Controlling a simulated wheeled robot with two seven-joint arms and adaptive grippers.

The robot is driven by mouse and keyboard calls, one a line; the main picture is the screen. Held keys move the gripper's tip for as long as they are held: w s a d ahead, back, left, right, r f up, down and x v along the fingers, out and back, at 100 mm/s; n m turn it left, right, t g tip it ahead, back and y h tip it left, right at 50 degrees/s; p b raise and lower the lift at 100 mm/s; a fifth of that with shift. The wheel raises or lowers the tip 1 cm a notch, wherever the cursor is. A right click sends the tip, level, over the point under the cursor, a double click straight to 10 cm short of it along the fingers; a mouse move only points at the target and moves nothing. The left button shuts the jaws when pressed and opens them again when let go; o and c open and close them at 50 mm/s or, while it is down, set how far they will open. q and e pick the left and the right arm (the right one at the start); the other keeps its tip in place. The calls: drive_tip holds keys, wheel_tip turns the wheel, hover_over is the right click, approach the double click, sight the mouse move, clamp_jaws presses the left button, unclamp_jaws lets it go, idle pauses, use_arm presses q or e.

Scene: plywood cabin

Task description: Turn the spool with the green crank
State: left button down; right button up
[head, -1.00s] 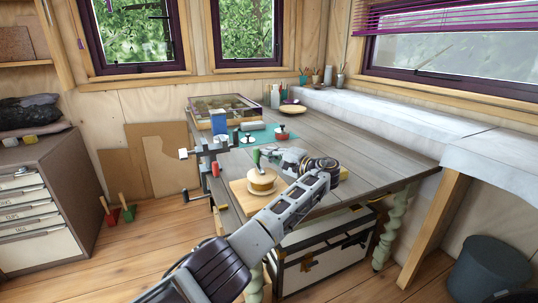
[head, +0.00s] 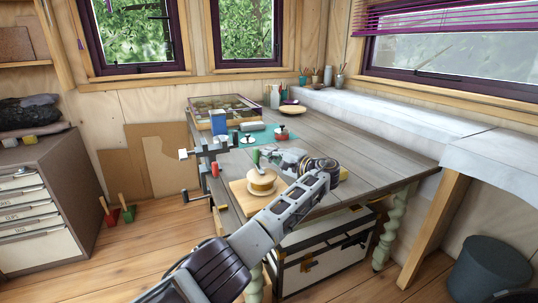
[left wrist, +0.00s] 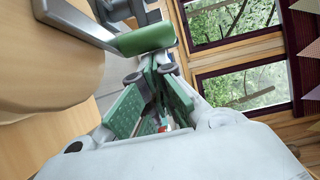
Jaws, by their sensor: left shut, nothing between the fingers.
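The pale wooden spool (head: 262,184) sits on a wooden board (head: 239,193) at the table's near left corner. Its crank has a green handle (head: 256,157) standing up above the spool. My left gripper (head: 272,155) reaches in from the right, at the handle's height and close beside it. In the left wrist view the spool (left wrist: 45,60) fills the left side. The green handle (left wrist: 146,39) lies just beyond the fingertips of my left gripper (left wrist: 151,65). The fingers are shut with nothing between them. I cannot tell whether they touch the handle. My right gripper is out of view.
A clamp with a red part (head: 215,169) is on the table's left edge. A teal mat (head: 262,137) with small items, a blue box (head: 219,122) and a glass-topped case (head: 240,104) stand behind. The table's right half is clear. A trunk (head: 325,255) is underneath.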

use_arm(q)
drive_tip(key=shift+s+d, duration=0.1)
drive_tip(key=shift+v, duration=3.55)
drive_tip(key=c, duration=2.2)
unclamp_jaws()
